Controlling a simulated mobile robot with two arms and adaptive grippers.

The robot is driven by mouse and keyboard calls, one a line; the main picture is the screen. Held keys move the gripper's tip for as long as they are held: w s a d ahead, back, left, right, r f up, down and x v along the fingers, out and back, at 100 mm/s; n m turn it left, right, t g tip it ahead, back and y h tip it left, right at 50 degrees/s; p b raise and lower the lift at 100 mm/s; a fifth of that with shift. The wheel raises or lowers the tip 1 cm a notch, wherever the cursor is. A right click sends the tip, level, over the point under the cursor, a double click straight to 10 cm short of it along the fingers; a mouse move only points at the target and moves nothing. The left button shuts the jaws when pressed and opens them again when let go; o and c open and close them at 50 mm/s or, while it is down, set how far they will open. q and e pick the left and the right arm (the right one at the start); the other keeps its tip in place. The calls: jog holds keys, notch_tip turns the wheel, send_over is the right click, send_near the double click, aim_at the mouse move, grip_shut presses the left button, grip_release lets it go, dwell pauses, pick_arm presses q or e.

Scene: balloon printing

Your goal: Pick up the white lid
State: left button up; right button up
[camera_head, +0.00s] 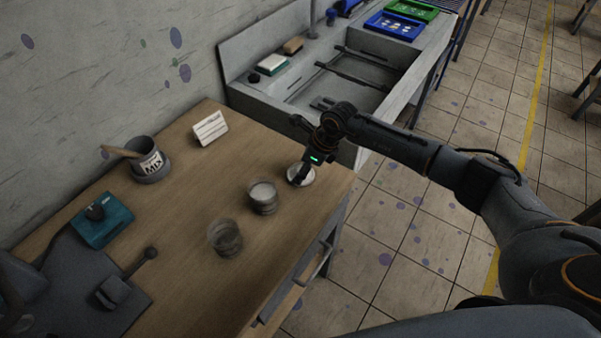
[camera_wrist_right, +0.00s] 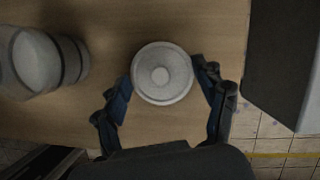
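The round white lid (camera_wrist_right: 161,73) with a small centre knob lies at the front right corner of the wooden table in the right wrist view. It also shows in the head view (camera_head: 306,177), partly hidden by my right gripper (camera_head: 303,178). In the right wrist view my right gripper (camera_wrist_right: 164,76) is open, with one dark finger on each side of the lid. The fingertips are very close to its rim; I cannot tell whether they touch it. My left gripper is not in view.
Two glass jars, one with white contents (camera_head: 263,196) and one darker (camera_head: 225,238), stand left of the lid on the table (camera_head: 195,210). A MIX pot (camera_head: 150,163), white card (camera_head: 210,129) and teal device (camera_head: 102,221) stand farther left.

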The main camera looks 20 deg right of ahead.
jog(key=shift+s, duration=0.2)
jog(key=c, duration=0.5)
jog(key=shift+f, duration=0.1)
jog(key=shift+c, duration=0.2)
